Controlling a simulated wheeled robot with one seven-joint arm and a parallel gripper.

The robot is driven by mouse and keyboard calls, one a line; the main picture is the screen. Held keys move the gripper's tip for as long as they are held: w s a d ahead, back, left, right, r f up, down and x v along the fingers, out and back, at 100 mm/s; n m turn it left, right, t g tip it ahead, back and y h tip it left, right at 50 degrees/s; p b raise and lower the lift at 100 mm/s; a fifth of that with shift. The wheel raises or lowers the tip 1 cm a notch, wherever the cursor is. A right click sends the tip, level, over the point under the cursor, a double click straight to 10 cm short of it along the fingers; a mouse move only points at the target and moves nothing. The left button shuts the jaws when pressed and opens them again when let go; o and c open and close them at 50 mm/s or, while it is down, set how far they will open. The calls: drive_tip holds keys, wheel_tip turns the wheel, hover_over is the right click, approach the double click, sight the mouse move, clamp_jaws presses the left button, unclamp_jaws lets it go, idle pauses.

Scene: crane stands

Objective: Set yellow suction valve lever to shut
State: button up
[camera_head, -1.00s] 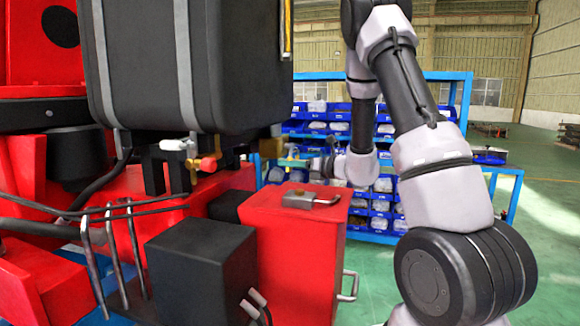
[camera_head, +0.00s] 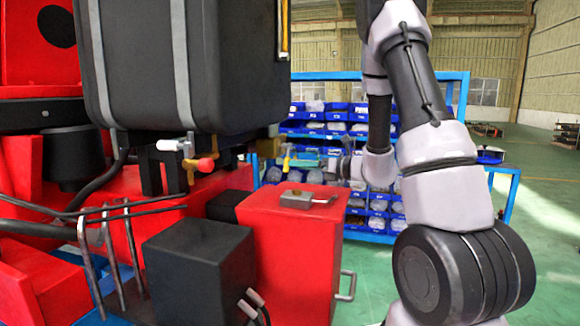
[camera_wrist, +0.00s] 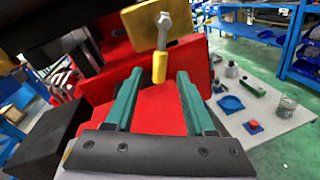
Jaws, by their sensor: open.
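The yellow suction valve lever (camera_wrist: 159,66) hangs down in the wrist view, with a yellow grip below a grey metal head, in front of a brass-coloured block (camera_wrist: 160,29). In the head view the lever (camera_head: 287,157) is a small yellow piece just left of my fingertips, below the black tank's right edge. My gripper (camera_wrist: 160,72) is open, its teal fingers spread left and right of the lever's lower end. The fingers point at it, and no contact is visible. My gripper also shows in the head view (camera_head: 299,160), small and side-on.
A red-knobbed valve (camera_head: 206,164) sits left of the lever under the black tank (camera_head: 190,60). A red box (camera_head: 292,245) with a metal latch stands below my gripper. A blue rack of bins (camera_head: 460,110) is behind. A table (camera_wrist: 270,125) with small items lies right.

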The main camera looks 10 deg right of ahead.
drive_tip(key=v, duration=0.5)
drive_tip(key=shift+s+d, duration=0.15)
drive_tip(key=shift+s, duration=0.05)
